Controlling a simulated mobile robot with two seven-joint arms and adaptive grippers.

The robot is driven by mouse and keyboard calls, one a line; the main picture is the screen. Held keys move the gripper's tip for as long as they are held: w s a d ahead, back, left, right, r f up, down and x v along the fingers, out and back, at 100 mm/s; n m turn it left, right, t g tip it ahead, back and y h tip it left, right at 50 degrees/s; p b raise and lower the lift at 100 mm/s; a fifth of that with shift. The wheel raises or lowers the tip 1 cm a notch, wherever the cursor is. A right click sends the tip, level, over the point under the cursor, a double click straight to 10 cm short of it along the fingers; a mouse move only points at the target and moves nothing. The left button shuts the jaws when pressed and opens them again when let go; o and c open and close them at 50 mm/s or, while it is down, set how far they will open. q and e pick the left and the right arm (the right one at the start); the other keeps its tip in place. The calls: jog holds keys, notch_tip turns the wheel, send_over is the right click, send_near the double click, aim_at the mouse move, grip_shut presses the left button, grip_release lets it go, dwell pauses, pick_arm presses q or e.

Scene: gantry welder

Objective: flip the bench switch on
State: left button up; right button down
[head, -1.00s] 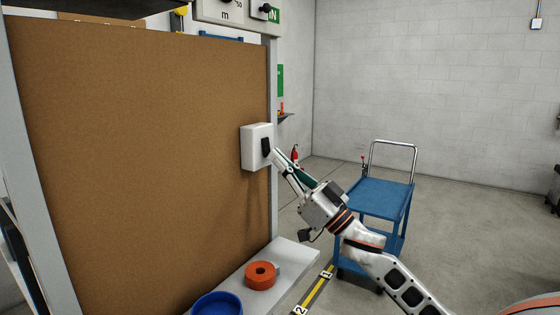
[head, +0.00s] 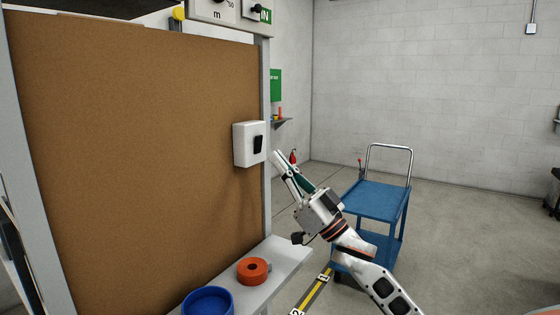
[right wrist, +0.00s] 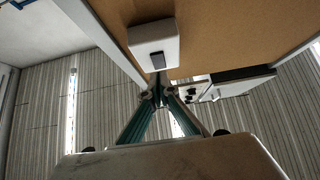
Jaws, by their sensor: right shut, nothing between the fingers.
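The bench switch is a white box (head: 242,145) with a black rocker (head: 258,144), fixed near the right edge of the brown board. I cannot tell from its tilt which way the rocker is set. My right gripper (head: 277,156) is shut and empty, just right of the switch and a little lower, with a small gap in the head view. In the right wrist view the white box (right wrist: 150,34) and its dark rocker (right wrist: 158,61) lie just beyond the closed fingertips (right wrist: 158,88). My left gripper is not in view.
The brown board (head: 140,150) stands in a grey frame. Below it, a bench shelf (head: 283,262) holds an orange ring (head: 253,271) and a blue bowl (head: 208,301). A blue cart (head: 376,200) stands behind my right arm. Open floor lies to the right.

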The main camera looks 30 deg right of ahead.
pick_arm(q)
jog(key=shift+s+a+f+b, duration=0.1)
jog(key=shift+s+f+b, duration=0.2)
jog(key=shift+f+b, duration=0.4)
pick_arm(e)
jog(key=w+f+v, duration=0.1)
jog(key=v, duration=0.9)
jog(key=shift+s+f, duration=0.15)
jog(key=shift+f, duration=0.05)
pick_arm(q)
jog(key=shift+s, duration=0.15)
pick_arm(e)
jog(key=shift+a, duration=0.15)
